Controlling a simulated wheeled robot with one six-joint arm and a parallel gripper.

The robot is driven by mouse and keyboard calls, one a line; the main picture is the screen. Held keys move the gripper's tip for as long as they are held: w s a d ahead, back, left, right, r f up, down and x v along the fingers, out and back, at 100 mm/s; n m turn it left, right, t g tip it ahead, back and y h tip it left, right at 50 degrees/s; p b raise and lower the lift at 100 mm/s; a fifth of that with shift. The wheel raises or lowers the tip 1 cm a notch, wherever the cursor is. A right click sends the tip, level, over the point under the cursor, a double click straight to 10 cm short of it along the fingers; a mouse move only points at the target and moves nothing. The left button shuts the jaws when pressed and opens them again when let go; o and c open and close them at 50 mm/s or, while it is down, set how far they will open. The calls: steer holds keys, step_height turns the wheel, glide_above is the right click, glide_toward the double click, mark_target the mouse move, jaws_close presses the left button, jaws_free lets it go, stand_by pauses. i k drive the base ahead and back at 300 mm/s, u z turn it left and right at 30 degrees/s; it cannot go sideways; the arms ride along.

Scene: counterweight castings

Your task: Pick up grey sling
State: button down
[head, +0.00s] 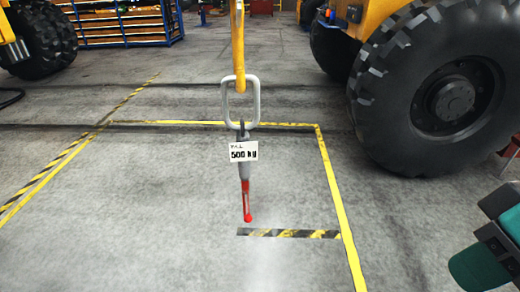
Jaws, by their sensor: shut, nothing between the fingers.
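A grey oblong link (255,104) hangs from a yellow strap or hook (238,45) in the middle of the head view. Below the link is a slim grey body (243,170) with a white tag (244,151) reading 500 kg. It ends in a red tip (247,205). The whole piece hangs upright, and its tip appears above the floor. I cannot tell for sure that this grey hanging piece is the grey sling; no other sling shows.
Yellow floor lines (334,190) and a striped bar (290,233) mark a clear floor area. A large black tyre (440,95) of a yellow machine stands at right, another tyre (42,40) at far left. A blue rack (120,42) stands at the back.

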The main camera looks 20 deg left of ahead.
mark_target(242, 152)
steer(key=z, duration=1.9)
steer(key=i, duration=0.9)
steer(key=u, duration=3.6)
